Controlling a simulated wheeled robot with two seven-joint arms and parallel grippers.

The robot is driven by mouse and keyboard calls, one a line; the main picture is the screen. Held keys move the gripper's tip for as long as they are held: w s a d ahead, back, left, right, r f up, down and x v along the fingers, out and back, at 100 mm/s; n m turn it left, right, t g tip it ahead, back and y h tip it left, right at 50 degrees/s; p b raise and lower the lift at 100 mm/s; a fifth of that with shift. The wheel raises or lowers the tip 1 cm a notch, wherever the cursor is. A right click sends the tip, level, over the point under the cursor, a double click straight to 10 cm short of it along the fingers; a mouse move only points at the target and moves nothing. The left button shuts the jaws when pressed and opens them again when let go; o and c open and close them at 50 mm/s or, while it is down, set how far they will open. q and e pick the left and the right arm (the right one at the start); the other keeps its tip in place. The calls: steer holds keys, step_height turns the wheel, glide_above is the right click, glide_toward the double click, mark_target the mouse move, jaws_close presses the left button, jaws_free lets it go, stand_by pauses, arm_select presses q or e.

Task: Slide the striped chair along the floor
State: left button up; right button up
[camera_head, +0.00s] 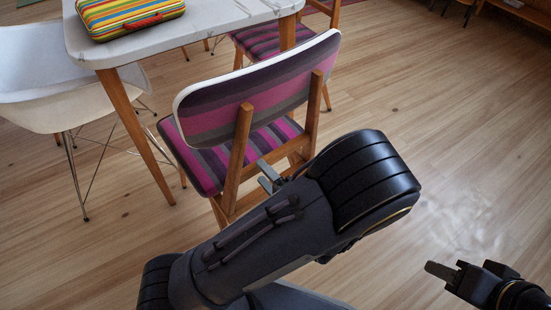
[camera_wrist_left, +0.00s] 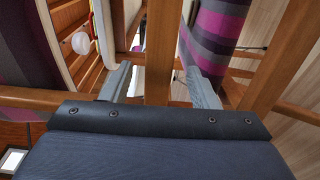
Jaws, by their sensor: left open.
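The striped chair (camera_head: 262,92) stands at the table's near side, its purple, pink and grey backrest towards me and its wooden back posts in view. My left gripper (camera_head: 270,176) is behind the chair at the posts, partly hidden by my own arm. In the left wrist view my left gripper (camera_wrist_left: 158,88) is open, with a wooden bar (camera_wrist_left: 159,45) of the chair between its two fingers. Gaps show beside the bar, and I cannot tell if a finger touches it. My right gripper (camera_head: 455,277) is low at the right, away from the chair; its opening is unclear.
A marble-topped table (camera_head: 215,22) with wooden legs stands beyond the chair, with a colourful striped case (camera_head: 130,14) on it. A white shell chair (camera_head: 62,88) is at the left. Another striped chair (camera_head: 262,38) stands behind. The wood floor (camera_head: 455,130) at the right is clear.

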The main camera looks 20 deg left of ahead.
mark_target(259, 171)
arm_select(q)
steer(key=shift+p+x, duration=0.35)
steer(key=shift+x, duration=1.65)
steer(key=c, duration=1.2)
steer(key=shift+f, duration=0.15)
